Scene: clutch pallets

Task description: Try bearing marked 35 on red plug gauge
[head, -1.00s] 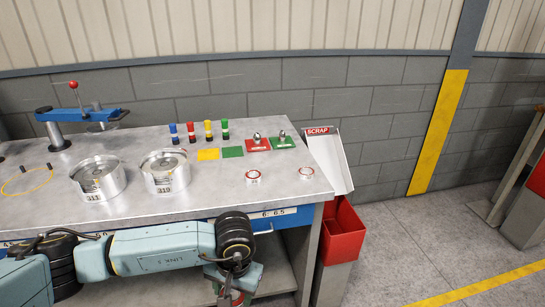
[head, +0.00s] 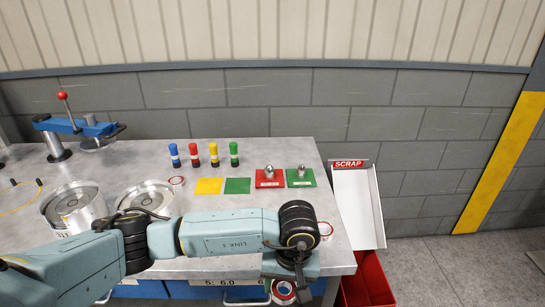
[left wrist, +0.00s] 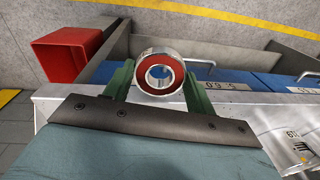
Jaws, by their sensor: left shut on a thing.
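My left gripper (head: 290,285) shows in the head view at the bench's front edge, partly hidden by my wrist. In the left wrist view its green fingers (left wrist: 158,88) are shut on a bearing (left wrist: 171,58), a steel ring with a red seal and an open bore. The held bearing also shows low in the head view (head: 283,292). I cannot read its marking. The red plug gauge (head: 270,180) is a red plate with a steel plug, at the back right of the bench, away from the gripper. My right gripper is out of view.
A green plug gauge (head: 300,177) stands right beside the red one. Another bearing (head: 325,229) lies near the right edge. The scrap chute (head: 362,205) and red bin (head: 370,280) are right.

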